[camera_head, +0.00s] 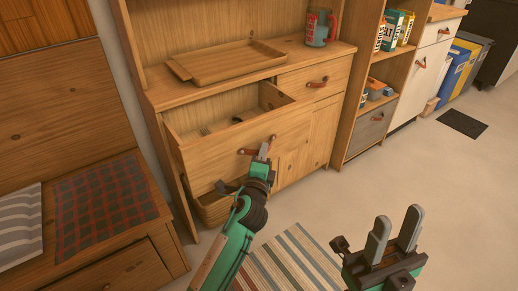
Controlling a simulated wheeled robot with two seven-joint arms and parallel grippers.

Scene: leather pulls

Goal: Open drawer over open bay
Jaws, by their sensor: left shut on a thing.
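The wooden drawer (245,140) in the cabinet is pulled out, and its inside shows from above. A fork and a small dark object lie in it. My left gripper (265,150) is at the drawer's front, shut on its brown leather pull (247,152). Below the drawer is the open bay, where a woven basket (214,208) stands, partly hidden by the drawer front and my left arm. My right gripper (396,229) is open and empty above the floor at the lower right, away from the cabinet.
Another drawer (315,82) to the right is shut. A bench with a plaid cloth (105,205) stands close at left. A striped rug (295,262) covers the floor in front.

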